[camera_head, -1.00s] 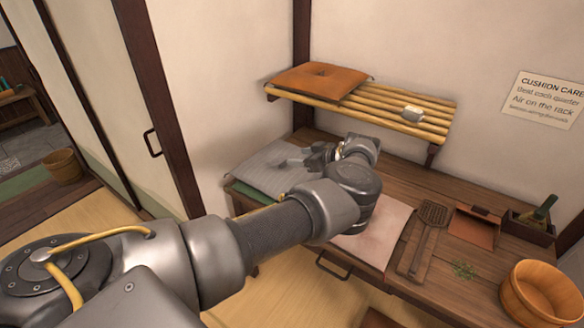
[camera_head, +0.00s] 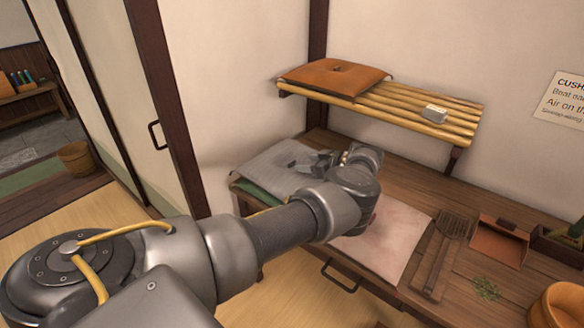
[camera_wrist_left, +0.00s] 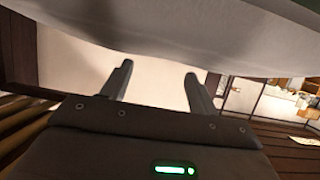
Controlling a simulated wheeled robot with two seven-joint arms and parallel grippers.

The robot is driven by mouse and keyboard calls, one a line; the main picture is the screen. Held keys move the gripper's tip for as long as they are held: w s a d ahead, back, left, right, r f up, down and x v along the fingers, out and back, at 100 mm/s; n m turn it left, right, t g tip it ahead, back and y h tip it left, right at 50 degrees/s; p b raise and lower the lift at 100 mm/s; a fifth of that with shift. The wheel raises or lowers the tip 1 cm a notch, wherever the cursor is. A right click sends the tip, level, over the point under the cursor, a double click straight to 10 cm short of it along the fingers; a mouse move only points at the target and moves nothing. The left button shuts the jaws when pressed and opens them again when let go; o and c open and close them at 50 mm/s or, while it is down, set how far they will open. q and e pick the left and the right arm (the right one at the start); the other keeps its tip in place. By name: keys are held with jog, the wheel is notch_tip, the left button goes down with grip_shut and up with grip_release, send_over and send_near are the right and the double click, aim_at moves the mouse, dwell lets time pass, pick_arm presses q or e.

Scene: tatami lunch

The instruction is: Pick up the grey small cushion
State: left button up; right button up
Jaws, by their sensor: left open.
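The grey small cushion (camera_head: 262,166) lies flat at the left end of the wooden counter, on top of something green. My left gripper (camera_head: 312,162) is open, with its fingers over or beside the cushion's right part; the head view does not show whether they touch it. In the left wrist view a pale grey surface, probably the cushion (camera_wrist_left: 210,28), fills the top of the picture, beyond the two spread fingers (camera_wrist_left: 158,70). Nothing shows between the fingers. My forearm and wrist hide part of the counter. My right gripper is not in view.
A pale cloth (camera_head: 392,247), a beater (camera_head: 443,250), a dustpan (camera_head: 499,241) and a wooden tub (camera_head: 560,306) are to the right.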

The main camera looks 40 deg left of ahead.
aim_at(293, 162)
pick_arm(q)
jog(key=shift+a+f, duration=0.2)
jog(key=shift+a, duration=0.55)
jog(key=x, duration=0.4)
jog(key=shift+a+f+p, duration=0.25)
jog(key=shift+f+p, duration=0.05)
jog(key=shift+p, duration=0.1)
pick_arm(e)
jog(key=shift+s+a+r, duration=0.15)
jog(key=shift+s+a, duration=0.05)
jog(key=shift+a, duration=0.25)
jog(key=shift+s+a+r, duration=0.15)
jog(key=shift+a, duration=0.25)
pick_arm(q)
jog(key=shift+d, duration=0.1)
jog(key=c, duration=1.3)
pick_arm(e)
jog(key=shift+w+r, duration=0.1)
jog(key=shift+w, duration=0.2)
pick_arm(q)
jog(key=shift+r, duration=0.15)
